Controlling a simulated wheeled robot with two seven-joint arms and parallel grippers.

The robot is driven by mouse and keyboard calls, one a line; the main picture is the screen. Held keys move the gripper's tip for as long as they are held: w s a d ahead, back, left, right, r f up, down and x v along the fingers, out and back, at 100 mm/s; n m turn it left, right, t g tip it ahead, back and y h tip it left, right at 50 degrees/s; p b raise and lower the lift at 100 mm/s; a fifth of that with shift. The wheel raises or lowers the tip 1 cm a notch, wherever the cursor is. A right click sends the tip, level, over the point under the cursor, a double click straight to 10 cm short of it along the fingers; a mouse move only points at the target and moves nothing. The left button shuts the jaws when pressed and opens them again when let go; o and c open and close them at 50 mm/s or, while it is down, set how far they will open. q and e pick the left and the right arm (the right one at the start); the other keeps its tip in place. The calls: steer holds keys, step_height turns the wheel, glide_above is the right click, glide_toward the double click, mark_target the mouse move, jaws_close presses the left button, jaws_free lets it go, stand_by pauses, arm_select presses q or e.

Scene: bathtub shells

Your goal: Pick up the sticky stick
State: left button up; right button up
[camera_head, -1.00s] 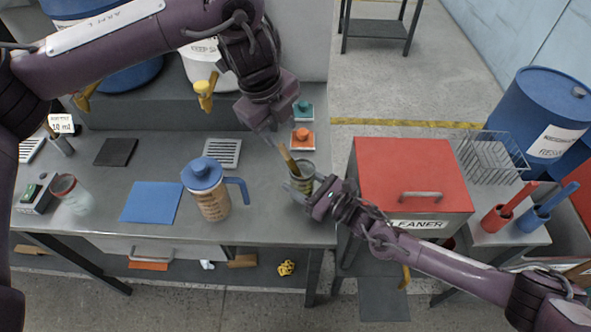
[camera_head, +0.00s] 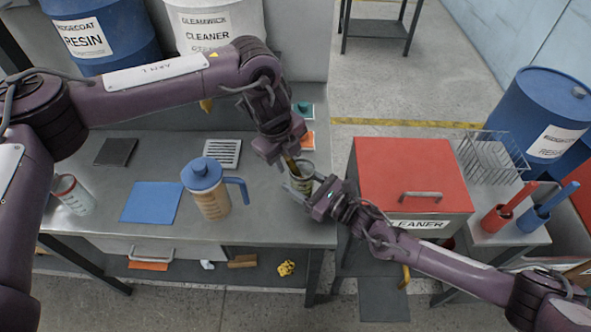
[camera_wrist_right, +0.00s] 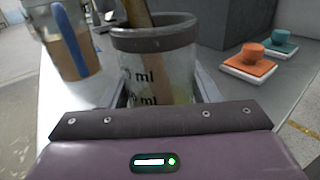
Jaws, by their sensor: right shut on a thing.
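The wooden stick (camera_head: 291,166) stands tilted in a clear measuring cup (camera_head: 304,180) with a dark rim, at the right end of the grey bench. In the right wrist view the stick (camera_wrist_right: 138,14) leans against the far left of the cup (camera_wrist_right: 172,65); its lower part shows through the wall. My right gripper (camera_head: 298,186) is shut on the cup, a finger on each side. My left gripper (camera_head: 284,158) is right above the cup at the stick's upper part. Its fingertips are hard to make out, so I cannot tell whether they grip the stick.
A blue-lidded pitcher (camera_head: 208,190) stands left of the cup, beside a blue mat (camera_head: 151,202). A glass jar (camera_head: 75,196) is at the far left. Orange (camera_head: 308,141) and teal (camera_head: 303,108) knobbed blocks sit behind. A red-lidded cleaner box (camera_head: 410,175) is to the right.

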arm_select(q)
steer(key=shift+f, duration=0.1)
steer(key=shift+c, duration=0.3)
jaws_close()
steer(key=w+d+v, duration=0.1)
steer(key=v, duration=0.7)
steer(key=w+d+r+v, duration=0.1)
steer(key=v, duration=0.8)
steer(key=shift+w+d+r, duration=0.25)
steer(key=shift+w+d, duration=0.05)
arm_select(e)
steer(key=o, duration=1.1)
